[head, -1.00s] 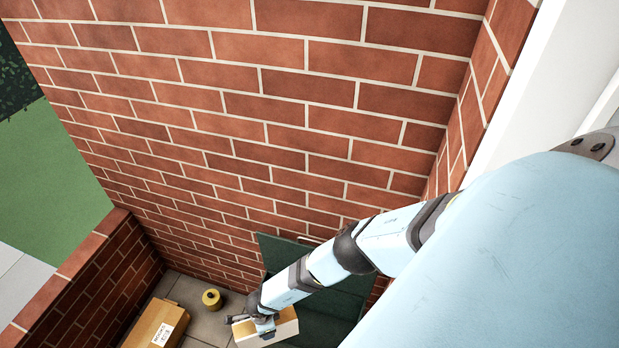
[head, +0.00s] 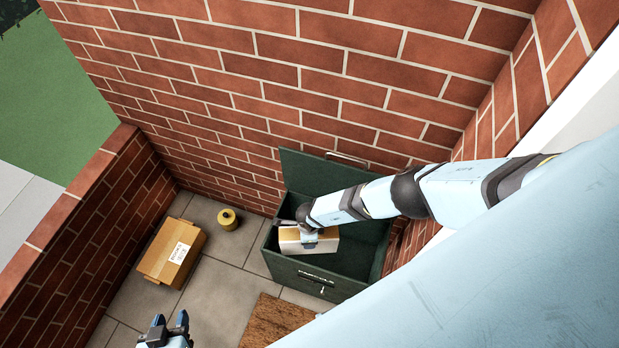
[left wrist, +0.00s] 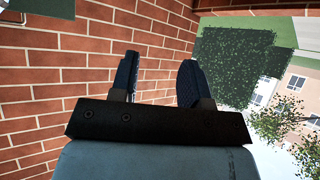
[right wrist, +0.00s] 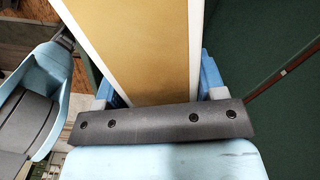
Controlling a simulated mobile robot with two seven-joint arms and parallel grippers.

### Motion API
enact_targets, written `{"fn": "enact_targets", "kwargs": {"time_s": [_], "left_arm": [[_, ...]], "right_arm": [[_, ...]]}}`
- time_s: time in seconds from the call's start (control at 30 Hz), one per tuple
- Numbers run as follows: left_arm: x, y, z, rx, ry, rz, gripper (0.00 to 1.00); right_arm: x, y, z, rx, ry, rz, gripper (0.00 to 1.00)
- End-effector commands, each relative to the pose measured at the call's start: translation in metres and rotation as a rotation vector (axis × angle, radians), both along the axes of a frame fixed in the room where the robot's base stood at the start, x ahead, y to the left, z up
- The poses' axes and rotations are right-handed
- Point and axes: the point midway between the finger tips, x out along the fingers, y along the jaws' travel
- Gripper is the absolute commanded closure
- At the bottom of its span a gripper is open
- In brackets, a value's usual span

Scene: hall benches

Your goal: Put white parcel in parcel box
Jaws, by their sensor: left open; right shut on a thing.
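The white parcel (head: 320,247), with white sides and a tan face, is in my right gripper (head: 303,231). The right gripper is shut on it; its tan face and white edges fill the middle of the right wrist view (right wrist: 140,50). The dark green parcel box (head: 292,268) stands open against the brick wall, its lid (head: 302,170) raised. In the head view the parcel lies within the outline of the box's opening, near its left side; how deep it is I cannot tell. My left gripper (head: 172,330) is open and empty, low in the head view.
A brown carton (head: 170,252) with a white label and a yellow roll-like thing (head: 228,219) are on the paved floor left of the box. A brown doormat (head: 272,322) lies in front. A low brick wall (head: 85,235) bounds the left side.

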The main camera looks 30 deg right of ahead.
Motion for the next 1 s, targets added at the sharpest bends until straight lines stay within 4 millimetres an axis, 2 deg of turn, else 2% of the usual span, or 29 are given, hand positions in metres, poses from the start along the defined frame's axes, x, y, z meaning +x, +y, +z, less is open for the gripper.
{"fn": "enact_targets", "kwargs": {"time_s": [0.03,0.4,0.5,0.63,0.9,1.0], "left_arm": [[0.001,-0.001,-0.018,-0.003,-0.002,-0.001,0.57],[0.004,0.000,-0.082,-0.015,0.008,0.013,0.57],[0.005,0.000,-0.094,-0.026,0.025,0.022,0.57],[0.009,-0.002,-0.101,-0.043,0.037,0.033,0.57],[0.013,-0.007,-0.098,-0.056,0.023,0.038,0.57],[0.014,-0.008,-0.104,-0.057,0.017,0.035,0.57]], "right_arm": [[0.000,0.000,-0.020,0.001,0.000,0.000,0.77],[0.000,0.001,-0.090,0.001,0.000,-0.001,0.77],[0.000,0.001,-0.107,0.001,0.000,-0.001,0.77],[0.000,0.001,-0.123,0.001,0.000,0.000,0.77],[0.000,0.001,-0.133,0.001,0.000,0.000,0.77],[0.000,0.001,-0.144,0.001,0.000,0.000,0.77]]}}
